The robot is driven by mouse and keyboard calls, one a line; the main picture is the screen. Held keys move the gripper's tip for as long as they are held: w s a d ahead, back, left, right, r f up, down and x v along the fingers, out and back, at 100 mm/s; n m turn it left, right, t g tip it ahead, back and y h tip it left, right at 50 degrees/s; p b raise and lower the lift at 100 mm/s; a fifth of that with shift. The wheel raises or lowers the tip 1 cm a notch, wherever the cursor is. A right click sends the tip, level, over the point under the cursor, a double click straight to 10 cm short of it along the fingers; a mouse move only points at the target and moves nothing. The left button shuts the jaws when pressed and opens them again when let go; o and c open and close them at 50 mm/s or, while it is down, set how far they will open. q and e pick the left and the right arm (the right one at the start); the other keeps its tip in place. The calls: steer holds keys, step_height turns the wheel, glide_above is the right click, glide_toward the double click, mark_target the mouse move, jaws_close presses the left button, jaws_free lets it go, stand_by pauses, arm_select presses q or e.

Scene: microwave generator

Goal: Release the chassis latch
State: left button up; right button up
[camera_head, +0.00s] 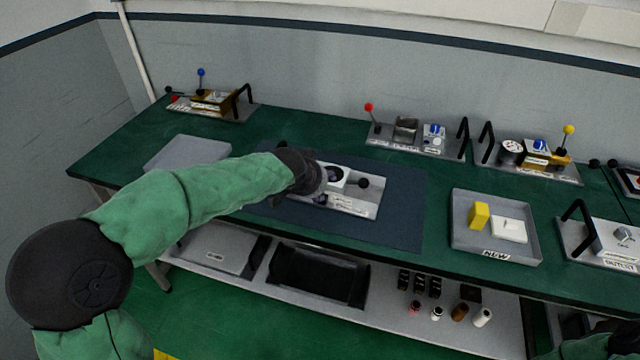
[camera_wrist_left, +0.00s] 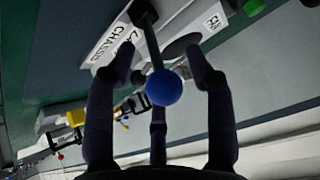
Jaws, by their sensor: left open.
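The chassis (camera_head: 350,204) is a light grey plate with a white block on the dark blue mat (camera_head: 405,225). Its white plate with partly readable "CHASSIS" lettering also shows in the left wrist view (camera_wrist_left: 100,47). A lever with a blue ball knob (camera_wrist_left: 165,88) rises from it. My left gripper (camera_head: 318,180) is over the chassis's left part and hides the knob in the head view. In the left wrist view its dark fingers (camera_wrist_left: 156,75) are open on either side of the knob, with no clear contact.
A grey tray (camera_head: 460,240) marked NEW holds a yellow block and a white piece at right. Stations with coloured-knob levers (camera_head: 400,145) line the back of the green bench (camera_head: 300,133). A flat grey plate (camera_head: 170,155) lies at left. A lower shelf holds small parts.

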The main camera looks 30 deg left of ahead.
arm_select(q)
steer(key=shift+r, duration=0.15)
steer(key=shift+s+r, duration=0.1)
steer(key=shift+r, duration=0.1)
steer(key=v, duration=1.1)
steer(key=shift+s, duration=0.15)
steer(key=shift+d, duration=0.1)
